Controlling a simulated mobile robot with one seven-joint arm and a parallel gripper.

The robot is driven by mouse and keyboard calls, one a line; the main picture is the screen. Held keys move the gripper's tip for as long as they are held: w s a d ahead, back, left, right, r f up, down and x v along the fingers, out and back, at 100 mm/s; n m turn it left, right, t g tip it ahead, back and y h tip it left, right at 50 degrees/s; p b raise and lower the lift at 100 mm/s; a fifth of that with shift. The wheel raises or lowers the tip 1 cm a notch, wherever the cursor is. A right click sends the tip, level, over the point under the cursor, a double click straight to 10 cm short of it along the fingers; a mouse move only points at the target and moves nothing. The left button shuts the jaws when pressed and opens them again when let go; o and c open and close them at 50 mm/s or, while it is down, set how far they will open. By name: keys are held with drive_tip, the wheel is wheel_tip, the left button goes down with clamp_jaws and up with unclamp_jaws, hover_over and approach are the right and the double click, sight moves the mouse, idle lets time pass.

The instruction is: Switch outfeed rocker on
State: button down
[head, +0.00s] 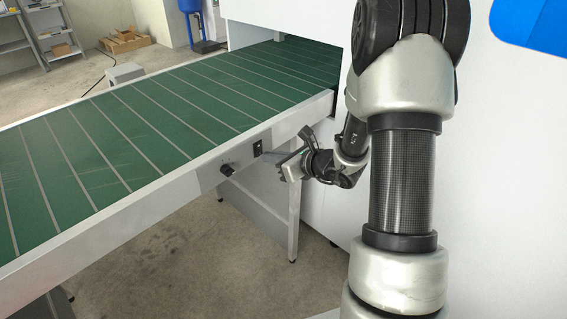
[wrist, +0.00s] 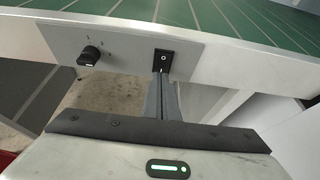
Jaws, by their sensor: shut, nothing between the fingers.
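The outfeed rocker (head: 257,148) is a small black switch on a grey plate on the side rail of the green conveyor. In the wrist view the rocker (wrist: 163,62) shows a white circle mark at its upper part and a line mark lower down. My gripper (head: 277,158) is shut and empty, close in front of the rocker. In the wrist view my gripper's fingertips (wrist: 162,76) overlap the rocker's lower end. I cannot tell whether they touch it.
A black rotary knob (head: 229,168) sits left of the rocker on the same plate (wrist: 125,48). The green conveyor belt (head: 130,140) runs into the white machine housing (head: 500,170). A conveyor leg (head: 293,220) stands below the rail. The belt is empty.

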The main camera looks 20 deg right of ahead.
drive_tip(key=shift+w+a+f, duration=0.1)
drive_tip(key=shift+w+a, duration=0.15)
drive_tip(key=shift+w, duration=0.3)
drive_tip(key=shift+w+a+b, duration=0.1)
drive_tip(key=shift+b, duration=0.2)
drive_tip(key=shift+w+r+p, duration=0.1)
drive_tip(key=shift+r+p, duration=0.35)
drive_tip(key=shift+r, duration=0.4)
